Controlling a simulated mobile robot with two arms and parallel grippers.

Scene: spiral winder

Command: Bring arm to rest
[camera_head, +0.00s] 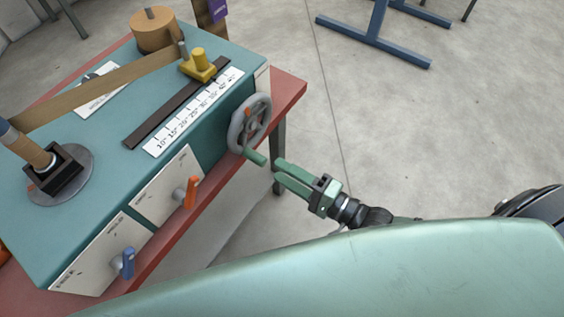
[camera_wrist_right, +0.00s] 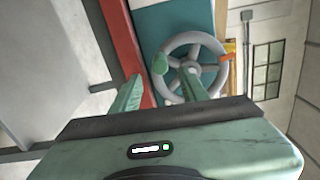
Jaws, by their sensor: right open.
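My right gripper (camera_head: 278,170) is open and empty, with its green fingers pointing at the grey handwheel (camera_head: 236,128) on the machine's right end. The wheel's green handle (camera_head: 255,157) sticks out just ahead of the fingertips in the head view. In the right wrist view the open fingers (camera_wrist_right: 160,85) stand apart, with the handwheel (camera_wrist_right: 222,60) and its green handle (camera_wrist_right: 160,65) beyond them. The handle shows between the fingers, but I cannot tell whether it is touched. My left gripper is not in view.
The teal winder (camera_head: 110,165) stands on a red table (camera_head: 290,92). An orange lever (camera_head: 190,192) and a blue lever (camera_head: 127,262) stick out from its front. A yellow slider (camera_head: 199,66) sits by the scale. Open floor (camera_head: 420,130) lies right of the table, with a blue stand (camera_head: 375,40) behind.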

